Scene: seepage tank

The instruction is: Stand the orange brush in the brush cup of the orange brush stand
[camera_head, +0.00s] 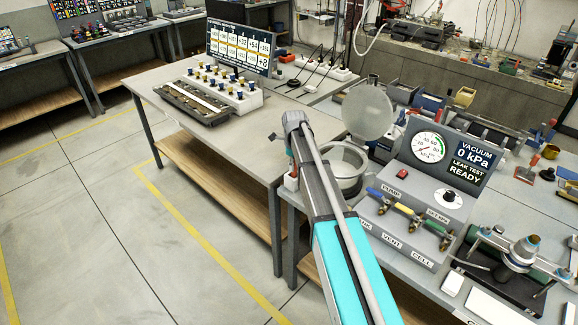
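An orange cup-like piece (551,151) stands at the far right of the right-hand bench. A small orange-red, handle-like piece (534,160) is just left of it. They are too small for me to tell for sure which is the orange brush and which is the brush stand's cup. My arm reaches up from the bottom middle, and its far joint is over the gap between the two benches, well left of these pieces. My gripper itself is not visible; it may be hidden behind my arm.
On the right-hand bench are a grey vacuum panel (403,225) with coloured valve handles, a round chamber (345,166) with a raised lid, and a clamp device (519,260). The left bench (163,79) holds a display and a rack. Open floor lies left.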

